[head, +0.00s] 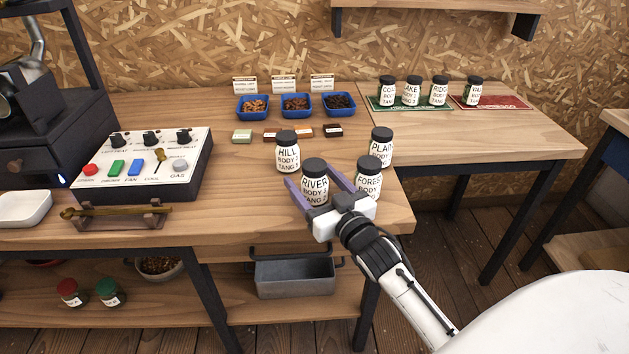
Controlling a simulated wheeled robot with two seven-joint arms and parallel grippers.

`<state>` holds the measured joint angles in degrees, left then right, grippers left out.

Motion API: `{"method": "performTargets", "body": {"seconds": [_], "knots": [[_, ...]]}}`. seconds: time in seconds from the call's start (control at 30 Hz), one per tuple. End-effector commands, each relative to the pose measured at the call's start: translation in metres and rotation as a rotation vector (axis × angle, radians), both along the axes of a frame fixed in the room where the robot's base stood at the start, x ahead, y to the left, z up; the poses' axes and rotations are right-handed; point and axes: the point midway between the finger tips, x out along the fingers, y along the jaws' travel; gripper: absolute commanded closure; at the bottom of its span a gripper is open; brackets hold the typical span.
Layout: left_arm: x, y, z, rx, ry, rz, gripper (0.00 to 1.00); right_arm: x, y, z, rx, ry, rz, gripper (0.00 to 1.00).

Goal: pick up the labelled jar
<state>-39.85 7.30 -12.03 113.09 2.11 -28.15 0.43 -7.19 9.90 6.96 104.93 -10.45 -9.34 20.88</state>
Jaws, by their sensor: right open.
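Several labelled jars with black lids stand upright on the wooden table. The RIVER jar (315,183) stands between the fingers of my right gripper (311,180), which is open around it. I cannot tell whether either finger touches it. The HILL jar (288,153) stands just behind and to the left. The FOREST jar (368,181) stands close to the right of the right finger, and the PLAIN jar (382,148) is behind it. My left gripper is not in view.
More jars stand on a green mat (391,104) and a red mat (515,104) at the back right. A control box (150,165) sits at the left. Blue trays (253,115) of beans and small blocks (242,136) lie behind the jars. The table's front edge is close.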

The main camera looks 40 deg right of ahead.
Motion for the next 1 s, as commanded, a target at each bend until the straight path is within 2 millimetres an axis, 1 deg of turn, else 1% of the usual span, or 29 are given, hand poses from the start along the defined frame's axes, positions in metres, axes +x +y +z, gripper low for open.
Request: {"method": "performTargets", "body": {"seconds": [0.03,0.1,0.2,0.47,0.57,0.7,0.77,0.8,1.0], "knots": [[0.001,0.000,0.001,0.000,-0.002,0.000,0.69,0.009,-0.001,0.004,-0.002,-0.003,0.000,0.30],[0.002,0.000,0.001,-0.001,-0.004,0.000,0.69,0.019,-0.002,0.002,-0.001,-0.001,0.001,0.30],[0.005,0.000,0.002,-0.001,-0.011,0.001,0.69,0.028,-0.003,0.002,0.000,0.000,0.001,0.30],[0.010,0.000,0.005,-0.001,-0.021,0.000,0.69,0.030,-0.003,0.002,0.000,0.000,0.001,0.30],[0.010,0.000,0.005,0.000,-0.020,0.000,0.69,0.030,-0.003,0.002,0.000,0.000,0.001,0.46],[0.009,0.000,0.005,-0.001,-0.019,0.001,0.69,0.030,-0.003,0.002,0.000,0.000,0.001,0.69],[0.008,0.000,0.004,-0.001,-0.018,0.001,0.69,0.030,-0.003,0.002,0.000,0.000,0.001,0.79],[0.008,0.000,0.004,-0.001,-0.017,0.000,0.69,0.030,-0.003,0.003,0.000,-0.002,0.001,0.81],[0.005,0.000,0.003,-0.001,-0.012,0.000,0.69,0.030,-0.003,0.005,0.000,-0.003,0.002,0.81]]}}
